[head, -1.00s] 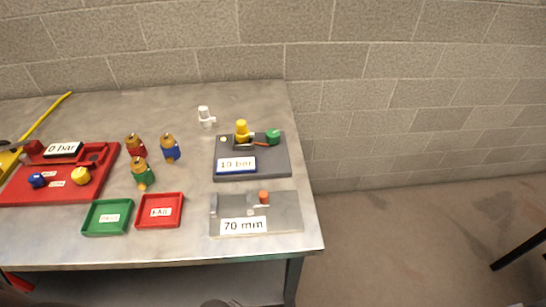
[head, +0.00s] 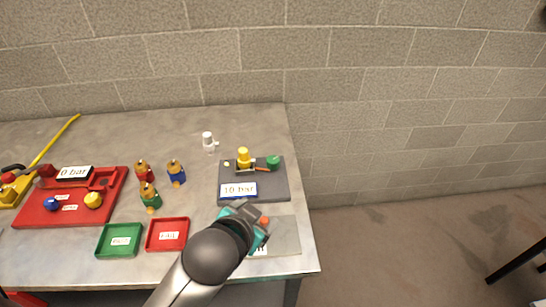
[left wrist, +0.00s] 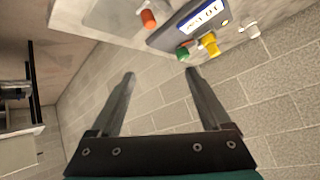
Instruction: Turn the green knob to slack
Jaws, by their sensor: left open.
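The green knob (head: 273,162) sits at the back right of a dark grey panel (head: 276,190) that carries a "10 bar" label. The green knob (left wrist: 183,54) also shows in the left wrist view, beyond the fingertips and beside a yellow fitting (left wrist: 209,42). My left gripper (head: 248,213) is over the front panel, in front of the dark panel and apart from the knob. In the left wrist view its two fingers (left wrist: 160,73) are spread with nothing between them. My right gripper is not in view.
A yellow fitting (head: 243,157) stands left of the knob. An orange knob (head: 265,221) on the front panel (head: 286,235) is close to my left gripper. A white fitting (head: 208,142) stands behind. Several coloured valves and green and red trays (head: 167,248) lie left.

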